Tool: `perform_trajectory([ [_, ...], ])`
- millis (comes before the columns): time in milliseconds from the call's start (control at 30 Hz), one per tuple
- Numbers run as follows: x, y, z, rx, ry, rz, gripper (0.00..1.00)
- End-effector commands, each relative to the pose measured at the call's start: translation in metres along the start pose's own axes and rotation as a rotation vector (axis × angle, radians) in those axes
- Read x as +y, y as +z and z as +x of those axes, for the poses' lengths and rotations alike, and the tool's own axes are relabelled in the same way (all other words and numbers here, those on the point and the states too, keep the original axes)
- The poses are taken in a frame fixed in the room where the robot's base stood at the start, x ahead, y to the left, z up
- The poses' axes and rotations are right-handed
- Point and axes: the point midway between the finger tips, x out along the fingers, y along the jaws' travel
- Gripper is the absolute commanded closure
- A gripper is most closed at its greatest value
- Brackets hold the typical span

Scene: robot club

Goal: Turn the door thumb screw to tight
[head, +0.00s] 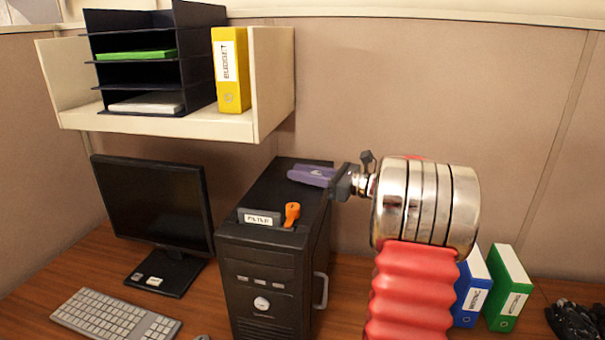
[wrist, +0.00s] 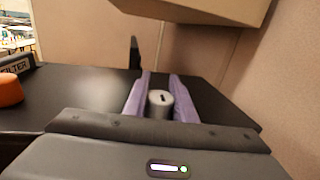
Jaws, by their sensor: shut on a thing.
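The thumb screw (wrist: 160,103) is a small grey cylinder with a dark mark on its top face, in the middle of the wrist view. My gripper (wrist: 162,84) has its two purple fingers on either side of it, shut on it. In the head view my gripper (head: 311,176) reaches in from the right over the far part of the black computer tower's top (head: 275,190). The screw cannot be made out there. The tower has a grey handle (head: 321,290) on its right side.
An orange knob or lever (head: 291,214) and a labelled part (head: 259,218) sit on the tower's front top. A shelf (head: 180,124) with a yellow binder (head: 231,70) overhangs behind. A monitor (head: 155,210) stands left; blue (head: 471,288) and green (head: 509,290) binders stand right.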

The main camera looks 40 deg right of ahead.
Motion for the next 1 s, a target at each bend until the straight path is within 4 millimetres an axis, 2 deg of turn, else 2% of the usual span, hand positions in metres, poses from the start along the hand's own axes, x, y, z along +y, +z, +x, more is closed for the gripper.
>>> perform_trajectory([
  [333,-0.0046,0.0003,-0.0005,0.003,-0.119,-0.001,0.98],
  [667,-0.0056,0.0001,-0.001,0.004,-0.132,-0.001,0.98],
  [700,-0.0056,0.0001,-0.001,0.004,-0.132,-0.001,0.73],
  [933,-0.0053,-0.0001,-0.0007,0.004,-0.131,-0.001,0.57],
  [1000,-0.0052,-0.0001,-0.0006,0.004,-0.131,-0.001,0.57],
])
